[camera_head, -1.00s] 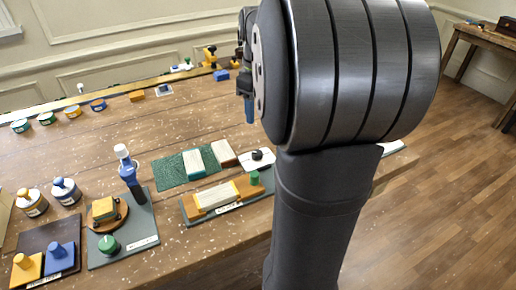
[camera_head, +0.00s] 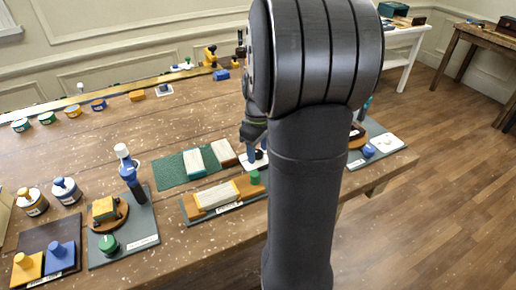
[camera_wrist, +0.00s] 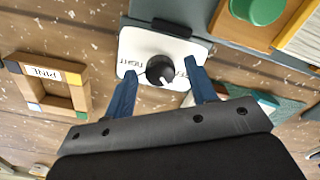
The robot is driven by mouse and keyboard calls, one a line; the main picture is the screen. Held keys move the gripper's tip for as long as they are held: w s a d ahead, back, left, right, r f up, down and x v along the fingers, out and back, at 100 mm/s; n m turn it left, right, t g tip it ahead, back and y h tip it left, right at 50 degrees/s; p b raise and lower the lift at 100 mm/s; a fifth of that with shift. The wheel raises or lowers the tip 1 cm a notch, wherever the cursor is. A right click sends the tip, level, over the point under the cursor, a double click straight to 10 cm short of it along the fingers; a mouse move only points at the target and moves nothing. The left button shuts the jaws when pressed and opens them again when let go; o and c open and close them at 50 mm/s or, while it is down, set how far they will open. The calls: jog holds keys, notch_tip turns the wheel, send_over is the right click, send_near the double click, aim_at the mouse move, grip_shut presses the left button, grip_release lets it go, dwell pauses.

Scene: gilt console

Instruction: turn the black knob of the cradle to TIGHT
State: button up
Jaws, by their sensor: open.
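The black knob (camera_wrist: 160,70) stands on a white plate (camera_wrist: 128,53) in the wrist view. A white mark on the knob points down and slightly right in that picture. Printed words flank it; the left one seems to read TIGHT, and the right one is partly covered by a finger. My gripper (camera_wrist: 159,69) is open, its blue fingers on either side of the knob, apparently with gaps; whether they are down at its height I cannot tell. In the head view my arm hides most of the plate (camera_head: 261,160) and the knob.
A grey board with a green knob (camera_wrist: 258,8) and a cream block (camera_head: 216,196) lies close by. A wooden frame (camera_wrist: 47,84) is left in the wrist view. A green mat (camera_head: 172,173) lies beside the plate. Another board with a blue knob (camera_head: 369,150) is at right.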

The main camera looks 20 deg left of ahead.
jog(key=c, duration=1)
jog(key=m, duration=0.4)
jog(key=shift+m, duration=0.3)
jog(key=m, duration=0.4)
jog(key=shift+m, duration=0.3)
jog(key=m, duration=0.4)
jog(key=shift+m, duration=0.3)
jog(key=shift+a+m, duration=0.1)
jog(key=shift+m, duration=2)
